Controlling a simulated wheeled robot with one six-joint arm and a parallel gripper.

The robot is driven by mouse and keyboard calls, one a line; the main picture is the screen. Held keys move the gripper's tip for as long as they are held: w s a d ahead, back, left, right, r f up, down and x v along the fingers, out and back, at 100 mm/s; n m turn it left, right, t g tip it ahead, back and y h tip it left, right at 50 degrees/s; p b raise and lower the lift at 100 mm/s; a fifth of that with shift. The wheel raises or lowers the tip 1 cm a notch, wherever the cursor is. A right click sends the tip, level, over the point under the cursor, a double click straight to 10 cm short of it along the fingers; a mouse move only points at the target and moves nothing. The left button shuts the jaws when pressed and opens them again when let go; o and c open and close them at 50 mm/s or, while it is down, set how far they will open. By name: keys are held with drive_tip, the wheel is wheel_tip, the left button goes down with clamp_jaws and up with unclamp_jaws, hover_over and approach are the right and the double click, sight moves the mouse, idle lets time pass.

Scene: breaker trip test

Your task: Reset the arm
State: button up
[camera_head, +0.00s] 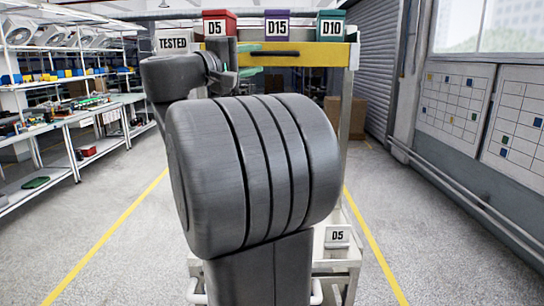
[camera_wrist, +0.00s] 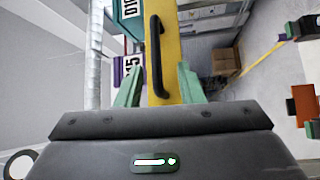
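My arm (camera_head: 250,175) fills the middle of the head view, its large grey joint hiding much of what stands behind it. My gripper (camera_head: 250,58) is at the upper middle, in front of a yellow panel (camera_head: 315,54) with a black bar handle (camera_head: 275,53). In the wrist view my gripper (camera_wrist: 158,75) has its two green fingers apart, with nothing held between them. The yellow panel (camera_wrist: 165,12) and the handle (camera_wrist: 154,50) lie beyond the fingers. I cannot tell how far the fingertips are from the handle.
Red D5 (camera_head: 219,20), purple D15 (camera_head: 277,27) and teal D10 (camera_head: 331,27) bins stand above the yellow panel, beside a TESTED sign (camera_head: 173,44). A D5 label (camera_head: 337,236) is low on the cart. Shelving (camera_head: 50,85) stands left. The floor (camera_head: 430,240) is open at both sides.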

sight(270, 55)
drive_tip(key=p+x, duration=0.1)
drive_tip(key=x, duration=0.5)
drive_tip(key=shift+w+d+r, duration=0.15)
drive_tip(key=shift+d, duration=0.1)
